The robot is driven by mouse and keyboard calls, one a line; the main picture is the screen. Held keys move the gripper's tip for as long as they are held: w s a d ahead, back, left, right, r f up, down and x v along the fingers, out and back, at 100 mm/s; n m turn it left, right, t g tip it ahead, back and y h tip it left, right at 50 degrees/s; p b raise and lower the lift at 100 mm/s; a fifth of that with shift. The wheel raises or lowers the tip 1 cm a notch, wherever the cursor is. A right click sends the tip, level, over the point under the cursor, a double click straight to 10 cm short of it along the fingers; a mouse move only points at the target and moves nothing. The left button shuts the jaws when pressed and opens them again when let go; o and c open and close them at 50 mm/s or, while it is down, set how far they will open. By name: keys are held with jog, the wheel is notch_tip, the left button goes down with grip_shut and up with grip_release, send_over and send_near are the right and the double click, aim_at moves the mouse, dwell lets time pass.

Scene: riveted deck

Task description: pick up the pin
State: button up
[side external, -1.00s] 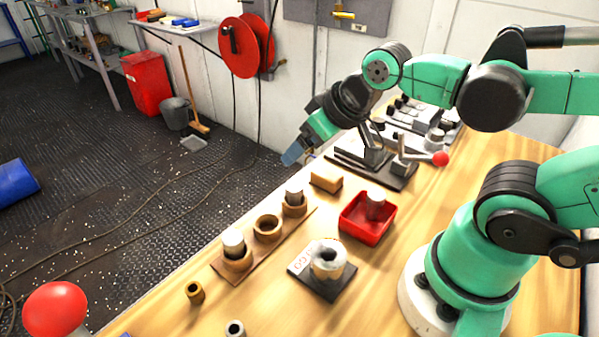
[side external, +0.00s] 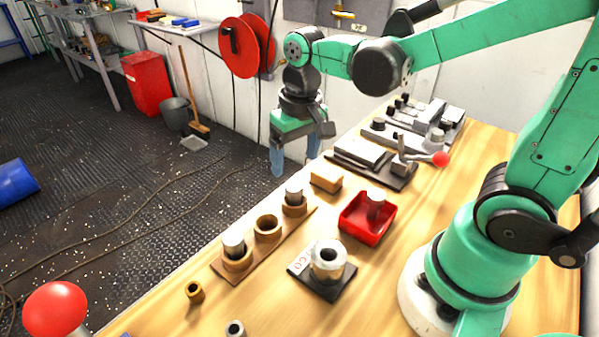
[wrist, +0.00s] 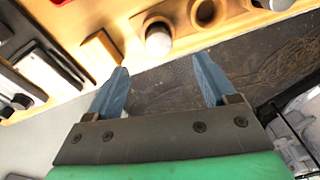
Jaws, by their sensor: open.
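Several pale metal cylinders could be the pin; I cannot tell which. One (side external: 294,192) stands in the far wooden ring of a holder (side external: 217,268), another (side external: 233,241) in the near ring, and a third (side external: 376,200) in a red tray (side external: 352,229). My gripper (side external: 294,162) points down with blue fingers, above and behind the far end of the holder, touching nothing. In the wrist view, its fingers (wrist: 161,68) are spread with nothing between them, and the far ring's cylinder (wrist: 158,42) shows beyond the fingertips.
The holder's middle ring (side external: 268,226) is empty. A wooden block (side external: 326,179) lies between the holder and a dark clamp fixture (side external: 385,165) with a red knob. A black base (side external: 311,282) carries a metal ring. A small brass bushing (side external: 195,292) stands at the table's front.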

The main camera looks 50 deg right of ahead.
aim_at(294, 185)
jog(key=shift+w+f+g, duration=0.2)
jog(key=shift+f+g, duration=0.3)
jog(key=shift+f, duration=2.8)
grip_shut()
